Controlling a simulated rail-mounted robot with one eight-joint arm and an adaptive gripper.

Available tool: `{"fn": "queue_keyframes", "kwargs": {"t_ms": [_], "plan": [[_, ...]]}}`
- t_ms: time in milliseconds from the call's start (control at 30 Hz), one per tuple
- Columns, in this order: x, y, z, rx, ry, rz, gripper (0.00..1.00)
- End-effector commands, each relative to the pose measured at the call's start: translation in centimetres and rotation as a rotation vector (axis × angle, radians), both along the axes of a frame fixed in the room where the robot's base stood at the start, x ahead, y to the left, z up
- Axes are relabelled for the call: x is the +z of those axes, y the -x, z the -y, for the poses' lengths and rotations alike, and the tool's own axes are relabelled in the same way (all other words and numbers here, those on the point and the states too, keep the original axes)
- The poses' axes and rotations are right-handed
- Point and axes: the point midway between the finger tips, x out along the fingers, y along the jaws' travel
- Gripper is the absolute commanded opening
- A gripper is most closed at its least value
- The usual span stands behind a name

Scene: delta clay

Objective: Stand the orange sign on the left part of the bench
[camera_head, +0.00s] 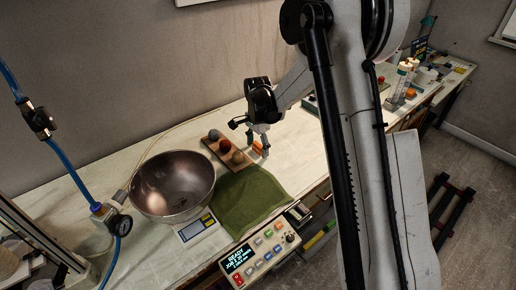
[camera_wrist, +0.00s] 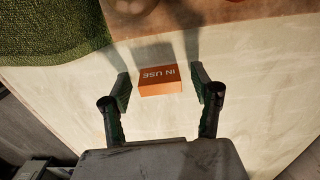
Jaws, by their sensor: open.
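The orange sign (camera_wrist: 160,80), lettered "IN USE", is on the pale bench top in the wrist view. The lettering appears upside down there. My gripper (camera_wrist: 162,92) is open, with one green-padded finger on each side of the sign and a gap on both sides. In the head view my gripper (camera_head: 258,143) is over the bench (camera_head: 290,150), beside the right end of a wooden board. A small orange part of the sign (camera_head: 257,146) shows there between the fingers; the rest is hidden.
A wooden board (camera_head: 211,144) with several balls lies left of my gripper. A green cloth (camera_head: 250,200) lies in front, with a large metal bowl (camera_head: 150,188) to its left. A control box (camera_head: 262,255) is at the front edge. The bench's far left is partly clear.

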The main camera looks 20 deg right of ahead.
Motion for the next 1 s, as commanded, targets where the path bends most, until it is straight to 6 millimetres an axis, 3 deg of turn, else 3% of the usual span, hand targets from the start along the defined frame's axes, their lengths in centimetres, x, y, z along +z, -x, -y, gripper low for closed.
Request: {"fn": "queue_keyframes", "kwargs": {"t_ms": [67, 400, 767, 1000], "plan": [[0.0, 0.0, 0.0, 0.0, 0.0, 0.0, 0.6], [0.0, 0.0, 0.0, 0.0, 0.0, 0.0, 0.17], [0.5, 0.0, 0.0, 0.0, 0.0, 0.0, 0.16], [3.3, 0.0, 0.0, 0.0, 0.0, 0.0, 0.16]]}}
